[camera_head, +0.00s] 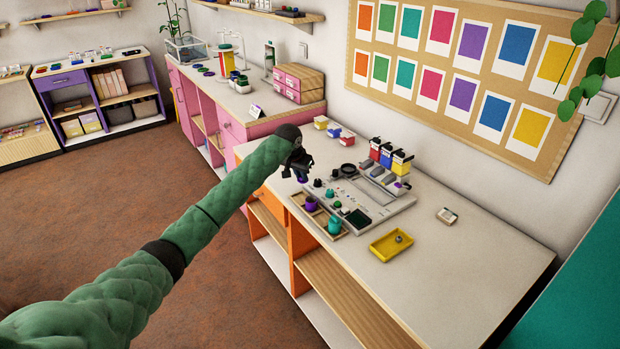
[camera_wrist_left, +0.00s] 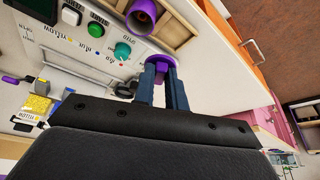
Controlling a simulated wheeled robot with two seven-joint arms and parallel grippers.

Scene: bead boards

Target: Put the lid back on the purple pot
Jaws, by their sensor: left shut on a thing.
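My left gripper (camera_head: 302,176) is over the left end of the pale control panel, above the bench top. In the left wrist view its two blue fingers (camera_wrist_left: 163,72) are shut on a small purple piece, which looks like the purple lid (camera_wrist_left: 159,62). The purple pot (camera_head: 311,204) stands in the wooden tray, a short way in front of the gripper. In the wrist view the purple pot (camera_wrist_left: 142,14) shows at the top edge with a dark opening, apart from the held lid. My right gripper is not in view.
The wooden tray (camera_wrist_left: 181,22) also holds a teal pot (camera_head: 334,225). The panel (camera_head: 378,212) has knobs, buttons and a dark green screen. Red, blue and yellow containers (camera_head: 388,154) stand behind it. A yellow tray (camera_head: 391,246) lies to the right. The bench's right part is mostly clear.

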